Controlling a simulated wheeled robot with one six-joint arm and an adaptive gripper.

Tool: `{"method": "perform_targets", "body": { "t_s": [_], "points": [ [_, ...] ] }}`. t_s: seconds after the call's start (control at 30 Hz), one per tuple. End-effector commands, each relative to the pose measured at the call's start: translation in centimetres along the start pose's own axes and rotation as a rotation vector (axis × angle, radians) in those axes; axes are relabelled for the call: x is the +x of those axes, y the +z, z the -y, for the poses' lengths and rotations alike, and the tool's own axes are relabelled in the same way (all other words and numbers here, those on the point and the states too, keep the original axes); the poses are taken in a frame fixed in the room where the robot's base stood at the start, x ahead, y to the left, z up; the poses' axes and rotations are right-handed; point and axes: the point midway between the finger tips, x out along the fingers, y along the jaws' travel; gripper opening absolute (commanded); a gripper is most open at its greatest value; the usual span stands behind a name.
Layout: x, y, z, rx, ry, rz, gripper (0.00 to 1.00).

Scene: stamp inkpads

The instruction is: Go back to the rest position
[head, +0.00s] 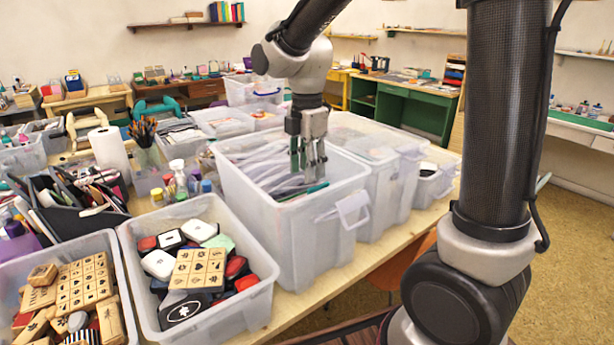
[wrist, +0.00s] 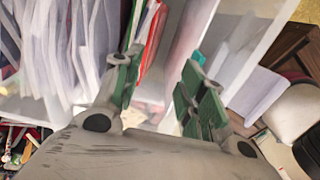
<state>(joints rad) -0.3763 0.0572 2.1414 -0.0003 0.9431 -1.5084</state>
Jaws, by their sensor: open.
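My gripper (head: 308,166) points down into the tall clear plastic bin (head: 309,245) in the middle of the table. Its green-padded fingers show apart and empty in the wrist view (wrist: 160,98). Upright papers or sleeves (wrist: 70,45) stand in the bin to the left of the fingers, with a red-edged one (wrist: 149,38) close to the left finger. Whether the fingers touch any sleeve I cannot tell. My arm comes down from the top of the head view.
A bin of inkpads and stamps (head: 262,308) stands front left, with a bin of wooden stamps (head: 122,292) beside it. Another clear bin (head: 392,190) stands right of the tall one. Pencils, bottles and a paper roll (head: 108,150) crowd the left. Open floor (head: 570,260) lies right.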

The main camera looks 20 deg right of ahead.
Motion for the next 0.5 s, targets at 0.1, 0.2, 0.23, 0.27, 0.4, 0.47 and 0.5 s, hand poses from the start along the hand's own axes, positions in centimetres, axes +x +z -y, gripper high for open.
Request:
{"method": "perform_targets", "body": {
  "t_s": [0.1,0.2,0.23,0.27,0.4,0.47,0.5],
  "points": [
    [-2.9,0.0,-0.1,0.0,0.006,0.0,0.41],
    [-5.1,0.0,-0.1,0.0,0.005,0.0,0.41],
    [-5.7,0.0,-0.1,0.0,0.005,0.0,0.41],
    [-6.2,0.0,-0.1,0.0,0.005,0.0,0.41],
    [-8.0,0.0,-0.1,0.0,0.003,0.0,0.41],
    [-8.5,0.0,0.0,0.0,0.001,0.0,0.41],
    [-8.7,0.0,0.0,0.0,0.001,0.0,0.41]
  ]
}}
